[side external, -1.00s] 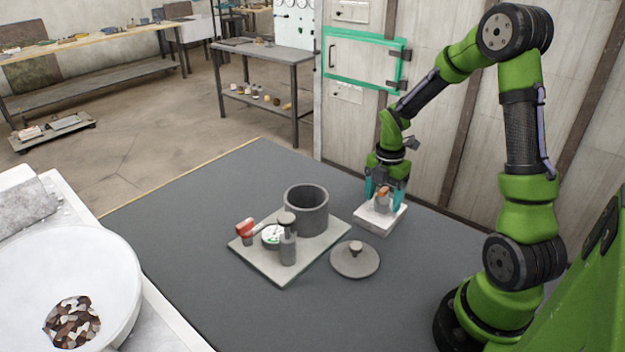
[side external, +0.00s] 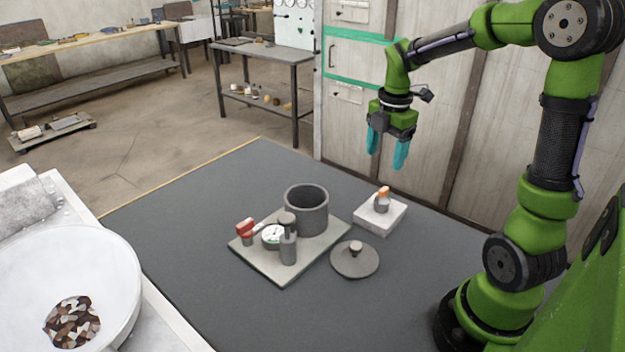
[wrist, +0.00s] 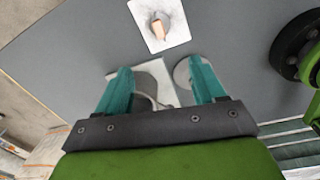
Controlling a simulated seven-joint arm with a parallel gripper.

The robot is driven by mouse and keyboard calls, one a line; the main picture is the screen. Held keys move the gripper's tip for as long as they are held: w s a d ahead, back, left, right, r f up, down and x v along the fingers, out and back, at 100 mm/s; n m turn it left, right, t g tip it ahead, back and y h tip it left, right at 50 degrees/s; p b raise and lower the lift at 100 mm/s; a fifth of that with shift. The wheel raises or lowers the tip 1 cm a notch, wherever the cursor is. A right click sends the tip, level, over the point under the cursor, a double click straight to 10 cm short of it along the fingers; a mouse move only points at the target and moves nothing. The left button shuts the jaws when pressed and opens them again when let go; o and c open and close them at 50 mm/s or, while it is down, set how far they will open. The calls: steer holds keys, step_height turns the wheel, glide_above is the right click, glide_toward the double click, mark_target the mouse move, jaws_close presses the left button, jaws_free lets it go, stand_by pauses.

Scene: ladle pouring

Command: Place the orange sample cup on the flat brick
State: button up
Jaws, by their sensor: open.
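The orange sample cup (side external: 382,200) stands upright on the flat brick (side external: 374,217); it looks grey below with an orange top. The brick is a pale, low block on the dark table. In the wrist view the cup (wrist: 158,27) shows on the white brick (wrist: 176,14), near its middle. My gripper (side external: 387,160) is open and empty, raised well above the brick with its teal fingers spread. In the wrist view nothing is between the fingers (wrist: 162,82).
A grey board (side external: 280,272) carries a dark pot (side external: 308,212), a grey bottle-like piece (side external: 288,248), a round gauge-like item (side external: 272,236) and a red-topped item (side external: 245,228). A round lid (side external: 355,262) lies beside it. A white bowl (side external: 110,262) stands at the left.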

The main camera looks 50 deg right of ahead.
steer(key=s+a+r+m+t+y, duration=0.1)
steer(key=s+a+r+m+t, duration=0.2)
steer(key=a+m, duration=0.6)
steer(key=s+a+r+m+t+y, duration=0.1)
steer(key=s+a+r+m+t, duration=0.2)
steer(key=a+m, duration=0.6)
steer(key=shift+s+r+m+t, duration=0.2)
steer(key=shift+s+m+t, duration=0.1)
steer(key=shift+s+m, duration=0.7)
steer(key=shift+a, duration=0.1)
